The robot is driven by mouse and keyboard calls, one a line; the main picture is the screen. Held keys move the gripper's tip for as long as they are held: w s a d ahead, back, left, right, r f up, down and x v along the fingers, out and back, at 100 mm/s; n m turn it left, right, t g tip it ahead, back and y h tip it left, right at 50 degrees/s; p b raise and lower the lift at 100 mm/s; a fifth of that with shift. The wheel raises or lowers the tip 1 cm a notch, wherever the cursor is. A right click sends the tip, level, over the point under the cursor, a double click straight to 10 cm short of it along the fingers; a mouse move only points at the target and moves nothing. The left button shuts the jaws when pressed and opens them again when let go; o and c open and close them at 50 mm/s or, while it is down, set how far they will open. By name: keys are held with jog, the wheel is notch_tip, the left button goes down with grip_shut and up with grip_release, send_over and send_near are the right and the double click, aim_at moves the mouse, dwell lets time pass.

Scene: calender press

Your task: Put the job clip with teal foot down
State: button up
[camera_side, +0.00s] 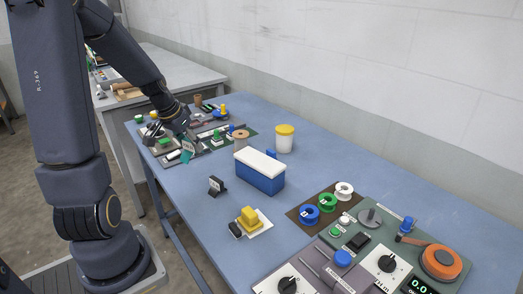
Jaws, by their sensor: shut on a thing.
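The job clip with teal foot (186,156) is a small piece with a teal part and a pale part, at the near edge of the cluttered far end of the blue table. My gripper (186,138) is low over that end and is shut on the clip. The fingertips are small and dark here, so the exact grip is hard to see. I cannot tell whether the clip touches the surface below it.
Around my gripper stand green-topped pieces (217,136), a spool (240,138) and dark panels. A yellow-lidded tub (285,139) and a blue box with white lid (260,172) stand mid-table. A control panel (388,262) fills the near right. The table's front left is fairly clear.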

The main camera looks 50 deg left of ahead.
jog(key=shift+a+f+n, duration=0.2)
jog(key=shift+a+n, duration=0.1)
jog(key=shift+a, duration=0.7)
jog(key=w+a+f, duration=0.3)
jog(key=w, duration=0.2)
jog(key=shift+w+a, duration=0.25)
jog(key=shift+w, duration=0.05)
jog(key=w+a+f, duration=0.1)
jog(key=f, duration=0.1)
jog(key=w+a+f, duration=0.1)
jog(key=w, duration=0.1)
jog(key=w+a+f, duration=0.1)
jog(key=f, duration=0.1)
jog(key=shift+w+a+f, duration=0.15)
jog(key=shift+w+f, duration=0.25)
jog(key=shift+f, duration=0.1)
jog(key=shift+w+a+f, duration=0.15)
jog(key=shift+f, duration=1.5)
jog(key=shift+f, duration=0.15)
jog(key=o, duration=0.9)
